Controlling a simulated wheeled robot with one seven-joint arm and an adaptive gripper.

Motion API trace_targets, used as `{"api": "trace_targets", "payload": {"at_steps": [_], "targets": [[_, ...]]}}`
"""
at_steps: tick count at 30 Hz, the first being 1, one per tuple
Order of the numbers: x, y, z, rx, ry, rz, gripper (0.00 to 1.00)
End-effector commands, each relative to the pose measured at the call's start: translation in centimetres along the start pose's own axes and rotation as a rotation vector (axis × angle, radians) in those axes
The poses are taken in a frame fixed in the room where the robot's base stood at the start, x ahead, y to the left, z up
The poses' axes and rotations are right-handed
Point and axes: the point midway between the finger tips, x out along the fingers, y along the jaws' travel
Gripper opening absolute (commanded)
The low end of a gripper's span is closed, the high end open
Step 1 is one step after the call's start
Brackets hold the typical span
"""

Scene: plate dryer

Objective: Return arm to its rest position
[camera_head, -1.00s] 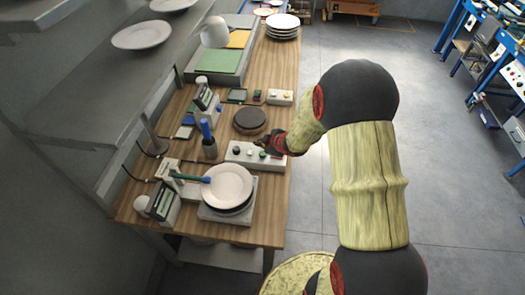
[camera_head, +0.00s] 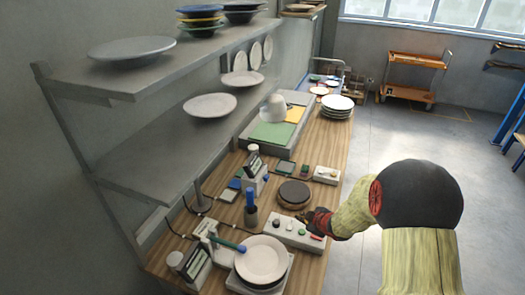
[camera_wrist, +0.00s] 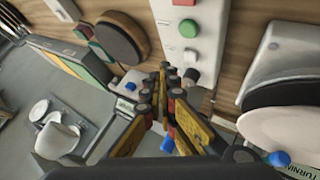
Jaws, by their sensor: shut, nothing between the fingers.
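My gripper (camera_head: 314,222) is at the end of my yellow-and-black arm, by the right end of the white button box (camera_head: 283,230). In the wrist view my gripper (camera_wrist: 166,78) has its fingers together with nothing between them. The button box (camera_wrist: 190,42) lies just past the fingertips there, with red, green and white buttons. I cannot tell whether the fingers touch it.
A dark round disc (camera_head: 294,193) sits behind the box. White plates (camera_head: 262,259) lie on a scale in front. A plate stack (camera_head: 337,104) stands at the bench's far end. Shelves (camera_head: 165,150) overhang the left. Open floor (camera_head: 400,135) lies to the right.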

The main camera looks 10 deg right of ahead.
Motion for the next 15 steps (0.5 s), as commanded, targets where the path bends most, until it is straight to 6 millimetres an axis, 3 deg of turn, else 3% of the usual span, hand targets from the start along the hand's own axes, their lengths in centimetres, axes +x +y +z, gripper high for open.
{"api": "trace_targets", "payload": {"at_steps": [5, 8, 10, 12, 15], "targets": [[-0.1, -0.4, 1.8, 0.04, -0.066, -0.013, 0.0], [-0.9, -2.4, 5.9, 0.141, -0.213, -0.043, 0.0], [-3.0, -3.3, 8.8, 0.247, -0.348, -0.052, 0.0], [-6.3, -3.6, 10.2, 0.359, -0.47, -0.041, 0.0], [-11.7, -4.5, 10.2, 0.517, -0.604, -0.022, 0.0]]}}
